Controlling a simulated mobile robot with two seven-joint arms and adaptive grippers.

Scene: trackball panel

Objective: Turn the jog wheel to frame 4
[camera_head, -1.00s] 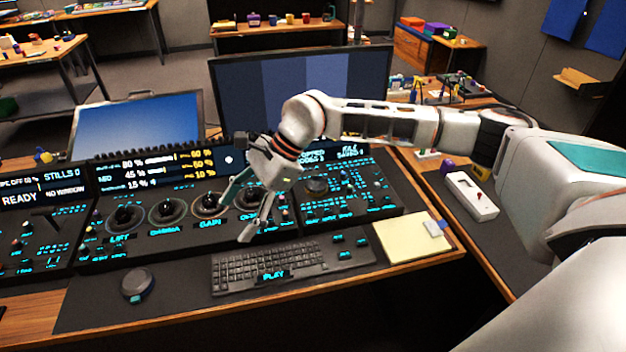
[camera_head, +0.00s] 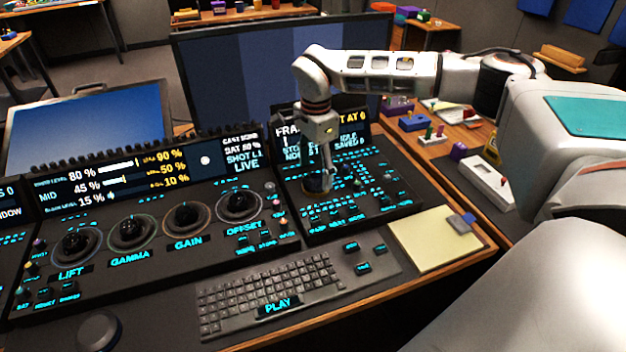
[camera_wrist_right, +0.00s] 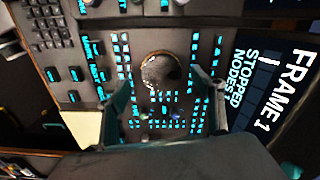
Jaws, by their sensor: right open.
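The jog wheel (camera_wrist_right: 161,70) is a round, shiny, dark knob on the right-hand panel, between the fingers of my right gripper in the right wrist view. In the head view the jog wheel (camera_head: 318,187) is mostly hidden under that gripper. My right gripper (camera_head: 319,165) points down over the wheel with its fingers open, one on each side. I cannot tell whether the fingers touch it. The panel's display (camera_wrist_right: 265,85) reads FRAME 1 and STOPPED; in the head view the gripper covers part of the display (camera_head: 352,125). My left gripper is out of view.
Small lit keys (camera_wrist_right: 165,110) surround the wheel. To the left are the lift, gamma, gain and offset trackballs (camera_head: 187,218). A keyboard (camera_head: 270,292) and a yellow note pad (camera_head: 436,240) lie in front. A large monitor (camera_head: 275,80) stands behind.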

